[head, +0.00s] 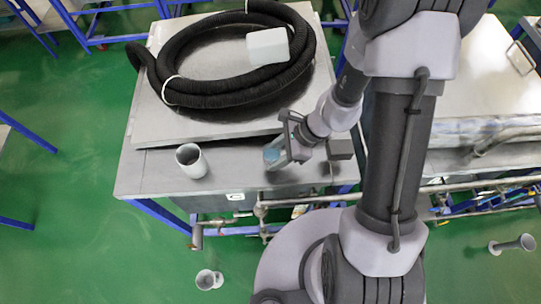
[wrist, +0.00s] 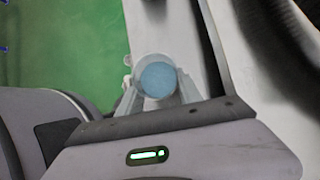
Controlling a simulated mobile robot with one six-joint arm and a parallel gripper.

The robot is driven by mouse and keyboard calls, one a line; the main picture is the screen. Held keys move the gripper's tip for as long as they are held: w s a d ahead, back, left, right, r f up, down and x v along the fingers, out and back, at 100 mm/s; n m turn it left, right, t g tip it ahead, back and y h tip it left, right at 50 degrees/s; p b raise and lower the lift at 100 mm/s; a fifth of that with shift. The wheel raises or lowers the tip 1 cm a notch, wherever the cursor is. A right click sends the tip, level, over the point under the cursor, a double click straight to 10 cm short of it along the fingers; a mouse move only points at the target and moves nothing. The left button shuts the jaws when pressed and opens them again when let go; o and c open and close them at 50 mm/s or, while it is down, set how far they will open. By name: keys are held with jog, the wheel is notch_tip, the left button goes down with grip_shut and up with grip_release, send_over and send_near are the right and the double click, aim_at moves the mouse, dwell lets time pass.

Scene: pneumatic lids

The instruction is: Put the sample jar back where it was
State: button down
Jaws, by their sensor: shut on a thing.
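The sample jar (head: 271,156) is a small clear jar with blue in it. My gripper (head: 279,152) is shut on it over the front part of the grey metal bench (head: 230,172). In the wrist view the round blue end of the jar (wrist: 158,79) shows between the two fingers of my gripper (wrist: 157,94). I cannot tell whether the jar touches the bench top. My gripper hides part of the jar.
A grey open cup (head: 191,161) stands left of the jar on the bench. A small grey box (head: 340,147) is to its right. A black coiled hose (head: 205,98) and a white block (head: 267,46) lie on the raised lid behind. Pipes (head: 262,209) run along the front edge.

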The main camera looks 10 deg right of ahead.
aim_at(271, 157)
jog(key=shift+w+a, duration=0.45)
jog(key=shift+w, duration=0.2)
jog(key=f, duration=0.3)
jog(key=shift+w+f+b, duration=0.25)
jog(key=shift+f+b, duration=0.1)
jog(key=shift+f, duration=0.05)
jog(key=shift+a, duration=0.1)
jog(key=shift+s, duration=0.1)
jog(key=shift+f, duration=0.1)
jog(key=c, duration=0.8)
grip_release()
